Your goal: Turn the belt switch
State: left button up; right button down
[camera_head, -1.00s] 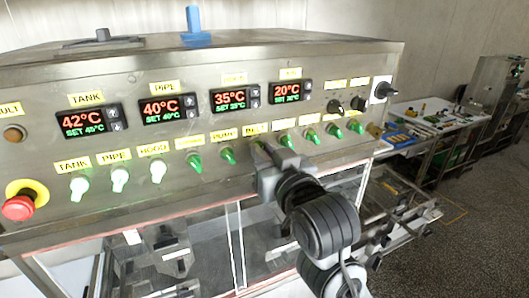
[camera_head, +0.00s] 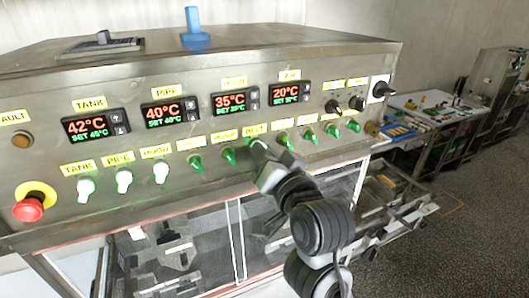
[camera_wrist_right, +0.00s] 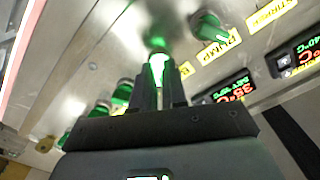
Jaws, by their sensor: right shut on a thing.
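The belt switch (camera_head: 257,143) is a green lit knob in the lower row of the steel control panel, under a yellow label reading BELT (camera_head: 255,128). My right gripper (camera_head: 263,152) reaches up to it from the lower right and is shut on it, partly hiding it. In the right wrist view, the glowing green knob (camera_wrist_right: 158,66) sits between the two dark fingertips (camera_wrist_right: 159,88). My left gripper is not in view.
Green pump (camera_head: 228,155) and neighbouring knobs stand close on both sides of the belt switch. Temperature displays (camera_head: 233,102) sit above. A red emergency button (camera_head: 29,208) is at the far left. A cluttered table (camera_head: 425,112) stands behind at right.

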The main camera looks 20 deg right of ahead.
jog(key=c, duration=1.2)
grip_release()
jog(key=shift+o, duration=0.2)
jog(key=shift+s, duration=0.15)
jog(key=s+p, duration=1)
jog(key=p, duration=0.1)
jog(key=shift+s+d, duration=0.25)
